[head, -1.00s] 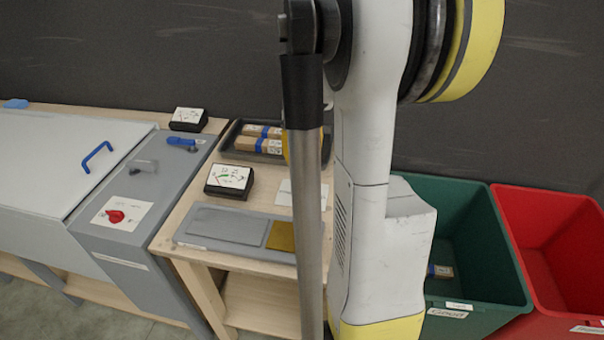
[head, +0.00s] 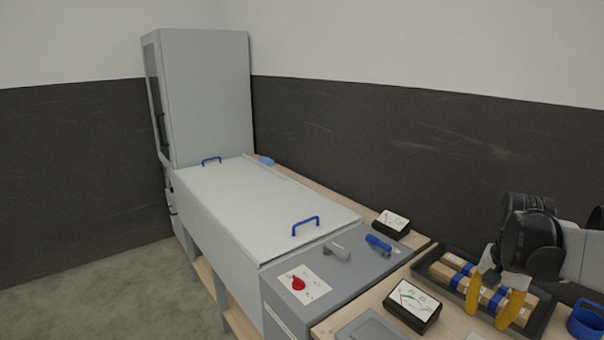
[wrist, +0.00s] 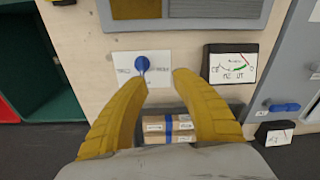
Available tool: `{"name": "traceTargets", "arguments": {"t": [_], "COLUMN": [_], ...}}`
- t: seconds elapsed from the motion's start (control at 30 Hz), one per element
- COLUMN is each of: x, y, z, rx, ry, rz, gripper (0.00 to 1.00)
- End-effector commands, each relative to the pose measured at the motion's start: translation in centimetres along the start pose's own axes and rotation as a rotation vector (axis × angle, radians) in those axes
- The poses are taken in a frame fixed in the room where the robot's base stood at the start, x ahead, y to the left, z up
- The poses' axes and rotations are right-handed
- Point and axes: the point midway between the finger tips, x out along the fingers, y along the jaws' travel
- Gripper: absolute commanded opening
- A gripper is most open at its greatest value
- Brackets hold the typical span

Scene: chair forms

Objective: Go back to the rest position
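My gripper (head: 488,314) is at the right of the head view, with its yellow fingers pointing down over a dark tray (head: 430,268). In the wrist view my gripper (wrist: 160,82) has its two fingers spread wide, with nothing held between them. Brown boxes with blue bands (head: 457,264) lie in the tray. They also show beyond the fingers in the wrist view (wrist: 168,128). The fingers hide part of the boxes and tray in the head view.
Meters (head: 413,305) and (head: 391,223) stand beside the tray. To the left are a grey panel with a red knob (head: 298,284), a white lidded bench (head: 262,210) and a tall cabinet (head: 208,95). A blue cup-like thing (head: 586,320) is at the right edge. Floor shows at left.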

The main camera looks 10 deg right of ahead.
Motion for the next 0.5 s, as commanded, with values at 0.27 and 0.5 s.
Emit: {"name": "traceTargets", "arguments": {"t": [0.27, 0.5], "x": [-3.8, -4.6], "y": [-7.9, -11.3], "z": [10.4, 19.3], "rx": [-0.374, -0.676], "ry": [0.192, 0.355], "rz": [-0.100, -0.207], "gripper": [0.32, 0.32]}}
